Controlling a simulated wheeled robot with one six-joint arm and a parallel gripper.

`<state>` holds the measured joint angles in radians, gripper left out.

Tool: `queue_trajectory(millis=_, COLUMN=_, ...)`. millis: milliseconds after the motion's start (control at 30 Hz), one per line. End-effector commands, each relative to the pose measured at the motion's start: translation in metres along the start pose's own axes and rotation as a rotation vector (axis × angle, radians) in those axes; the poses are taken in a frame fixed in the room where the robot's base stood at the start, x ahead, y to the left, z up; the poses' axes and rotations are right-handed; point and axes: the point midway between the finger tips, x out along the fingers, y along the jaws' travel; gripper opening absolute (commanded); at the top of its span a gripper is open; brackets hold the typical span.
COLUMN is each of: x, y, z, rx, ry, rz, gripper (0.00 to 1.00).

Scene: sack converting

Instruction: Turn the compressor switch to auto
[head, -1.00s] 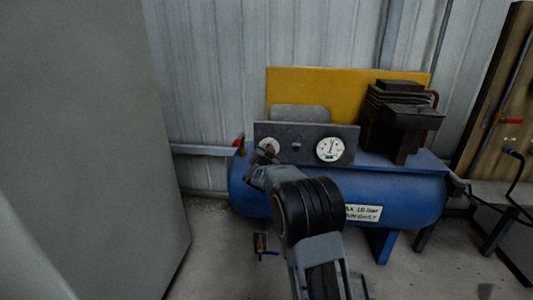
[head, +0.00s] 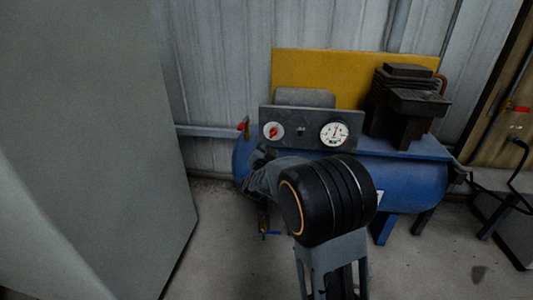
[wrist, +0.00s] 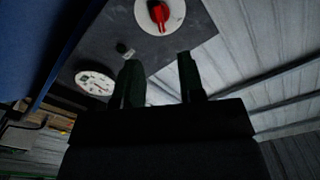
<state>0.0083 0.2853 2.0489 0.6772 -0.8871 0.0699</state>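The compressor switch is a red knob (head: 273,131) on a round white disc, at the left of the grey panel (head: 311,116). In the wrist view the red knob (wrist: 159,13) shows at the top edge, beyond my fingertips. My gripper (wrist: 158,60) is open and empty, its two dark fingers apart and not touching the knob. In the head view my arm reaches to just below the panel's left end, and its dark tip (head: 259,157) is hard to make out. Markings around the knob are too small to read.
A white gauge (head: 333,133) sits at the panel's right, with a small dark fitting (head: 301,131) between. The blue tank (head: 420,185) lies below, the dark pump (head: 405,105) at right, a yellow guard (head: 325,68) behind. A grey cabinet (head: 90,130) stands at left.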

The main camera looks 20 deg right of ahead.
Motion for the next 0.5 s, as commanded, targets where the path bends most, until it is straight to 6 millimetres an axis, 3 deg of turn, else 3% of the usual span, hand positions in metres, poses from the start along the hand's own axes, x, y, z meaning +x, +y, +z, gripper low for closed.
queue_trajectory(millis=200, x=-0.022, y=-0.001, z=0.000, rx=-0.001, ry=-0.002, rz=-0.001, gripper=0.36)
queue_trajectory(millis=500, x=-0.028, y=0.000, z=0.000, rx=0.000, ry=0.000, rz=0.000, gripper=0.36)
